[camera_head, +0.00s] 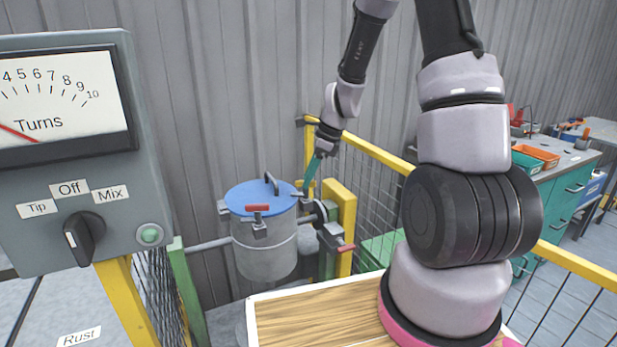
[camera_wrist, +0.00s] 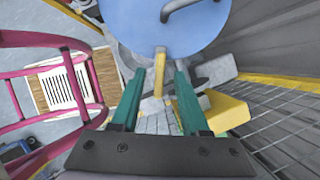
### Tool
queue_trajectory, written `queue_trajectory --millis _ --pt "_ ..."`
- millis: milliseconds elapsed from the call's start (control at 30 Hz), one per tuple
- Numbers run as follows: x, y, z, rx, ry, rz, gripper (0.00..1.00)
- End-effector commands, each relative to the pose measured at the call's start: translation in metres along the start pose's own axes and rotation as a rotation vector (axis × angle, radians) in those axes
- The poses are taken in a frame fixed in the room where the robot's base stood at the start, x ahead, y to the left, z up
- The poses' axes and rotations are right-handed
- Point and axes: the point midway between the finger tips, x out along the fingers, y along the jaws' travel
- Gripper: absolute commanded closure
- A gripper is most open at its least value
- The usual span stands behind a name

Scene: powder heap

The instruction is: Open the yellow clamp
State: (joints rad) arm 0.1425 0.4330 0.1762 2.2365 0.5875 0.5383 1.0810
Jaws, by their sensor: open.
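The grey drum (camera_head: 264,255) has a blue lid (camera_head: 248,195) with a dark loop handle on top. The lid also fills the top of the wrist view (camera_wrist: 195,28). The yellow clamp (camera_wrist: 160,72) shows in the wrist view as a narrow bar at the lid's rim. My gripper (camera_wrist: 160,68) is open, with one teal finger on each side of this bar and a gap showing on both sides. In the head view my gripper (camera_head: 306,188) reaches down to the lid's right rim; the yellow clamp cannot be made out there.
A red-handled clamp (camera_head: 257,208) sits at the drum's front. A yellow post (camera_head: 341,205) and mesh fence stand close right of the drum. A control box (camera_head: 70,190) with dial and knob is at left. A wooden-topped surface (camera_head: 310,318) is in front.

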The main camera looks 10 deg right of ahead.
Motion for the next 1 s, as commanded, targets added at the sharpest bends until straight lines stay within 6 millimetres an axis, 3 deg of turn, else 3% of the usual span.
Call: queue_trajectory --millis 300,400,433,1000 --pt "0.0029 0.0000 -0.0002 -0.001 0.000 0.000 0.55" --pt "0.0028 0.0000 -0.0002 -0.001 0.000 0.000 0.93" --pt "0.0028 0.0000 -0.0002 -0.001 0.000 0.000 1.00" --pt "0.0024 -0.0017 -0.0003 -0.111 0.001 0.044 1.00"
